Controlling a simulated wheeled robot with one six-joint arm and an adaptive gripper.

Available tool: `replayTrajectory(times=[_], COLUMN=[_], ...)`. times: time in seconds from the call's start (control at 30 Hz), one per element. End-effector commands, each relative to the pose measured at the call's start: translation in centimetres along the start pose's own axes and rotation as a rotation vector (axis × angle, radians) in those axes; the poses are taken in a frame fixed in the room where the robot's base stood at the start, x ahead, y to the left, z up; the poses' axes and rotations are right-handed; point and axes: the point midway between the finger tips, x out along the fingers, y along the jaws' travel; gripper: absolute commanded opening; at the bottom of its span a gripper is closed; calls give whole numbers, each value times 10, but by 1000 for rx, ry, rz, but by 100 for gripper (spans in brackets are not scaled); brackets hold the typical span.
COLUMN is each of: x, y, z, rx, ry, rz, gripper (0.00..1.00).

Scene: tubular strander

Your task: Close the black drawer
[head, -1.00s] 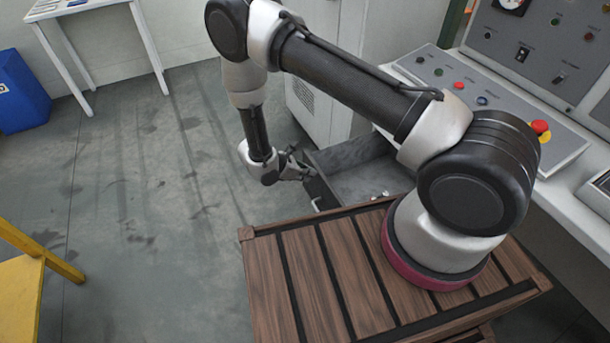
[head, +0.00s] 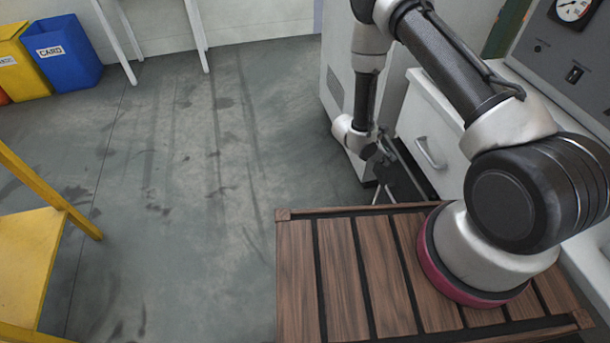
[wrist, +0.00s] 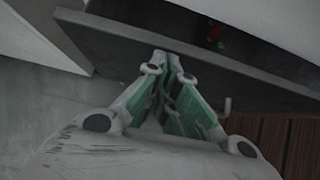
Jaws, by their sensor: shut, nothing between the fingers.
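The black drawer shows in the wrist view as a long dark front panel (wrist: 245,82) with a narrow dark opening behind it, so it stands partly open. In the head view only a dark strip of the drawer (head: 408,180) shows, below a white drawer front; the rest is hidden. My gripper (head: 384,160) is at the drawer's outer side. In the wrist view its green-padded fingers (wrist: 166,62) are together and empty, with tips at the panel; I cannot tell if they touch.
A white drawer front with a metal handle (head: 430,153) is above the black drawer. A slatted wooden top (head: 345,265) lies beneath my arm's base. A yellow chair-like frame (head: 35,250) stands at left, with a blue bin (head: 63,52) behind. The floor (head: 180,190) between is clear.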

Motion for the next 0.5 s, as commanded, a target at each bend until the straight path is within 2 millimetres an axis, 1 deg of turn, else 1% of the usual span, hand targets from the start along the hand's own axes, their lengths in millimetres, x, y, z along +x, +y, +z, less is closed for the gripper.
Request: replayTrajectory(times=[0.03, 0.2, 0.33, 0.5], x=[8, 25, 33, 38], y=[-1, 0, 0, 0], z=[8, 25, 33, 38], rx=[3, 2, 1, 1], ry=[-1, 0, 0, -1], rz=[-3, -2, -1, 0], gripper=[0, 0, 0, 0])
